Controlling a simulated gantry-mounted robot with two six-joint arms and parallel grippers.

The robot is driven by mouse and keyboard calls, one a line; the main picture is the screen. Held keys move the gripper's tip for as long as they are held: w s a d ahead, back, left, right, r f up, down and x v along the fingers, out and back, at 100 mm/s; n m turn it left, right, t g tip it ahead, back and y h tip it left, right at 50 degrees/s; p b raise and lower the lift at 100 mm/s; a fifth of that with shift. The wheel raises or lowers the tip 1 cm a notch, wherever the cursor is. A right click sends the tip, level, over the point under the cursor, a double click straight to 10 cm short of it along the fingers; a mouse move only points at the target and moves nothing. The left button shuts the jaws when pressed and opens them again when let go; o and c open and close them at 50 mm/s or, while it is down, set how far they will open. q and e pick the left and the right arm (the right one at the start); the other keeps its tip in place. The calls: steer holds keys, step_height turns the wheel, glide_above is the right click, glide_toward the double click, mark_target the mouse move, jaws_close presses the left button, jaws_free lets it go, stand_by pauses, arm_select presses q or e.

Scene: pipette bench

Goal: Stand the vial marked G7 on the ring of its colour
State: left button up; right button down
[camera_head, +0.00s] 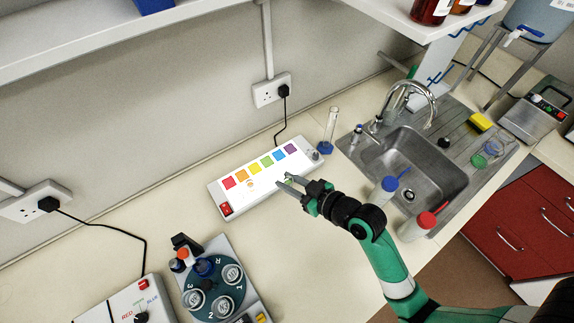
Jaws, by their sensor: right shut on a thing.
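My right gripper (291,183) reaches in from the lower right, over the right part of a white panel (225,194) with a row of coloured squares. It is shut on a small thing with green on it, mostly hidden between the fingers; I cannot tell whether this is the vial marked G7. The squares run from red (228,183) through orange, yellow, green and blue to purple (290,148). A faint orange mark (250,184) shows below them. No G7 label is readable. My left gripper is not in view.
A dark green rotary device (208,285) with numbered round places and capped containers stands at the lower left. A clear cylinder (331,128) with a blue base stands behind the panel's right end.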

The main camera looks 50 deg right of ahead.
steer(key=shift+n+y, duration=0.3)
steer(key=shift+y, duration=0.1)
steer(key=w+d+f+b, duration=0.1)
steer(key=w+d+f, duration=0.1)
steer(key=w+f, duration=0.1)
steer(key=w+d+f+b, duration=0.1)
steer(key=w+f+b, duration=0.1)
steer(key=w, duration=0.1)
steer(key=w+d+f+b, duration=0.2)
steer(key=w+f, duration=0.1)
steer(key=w, duration=0.1)
steer(key=shift+d+f, duration=0.3)
steer(key=shift+f, duration=0.05)
steer(key=shift+w+d+f, duration=0.2)
steer(key=shift+w+d, duration=0.05)
steer(key=f, duration=0.1)
steer(key=f+b, duration=0.1)
steer(key=f, duration=0.1)
steer(key=shift+w+d+b, duration=0.15)
steer(key=shift+w+b, duration=0.05)
steer(key=shift+b, duration=0.1)
steer(key=shift+f, duration=0.3)
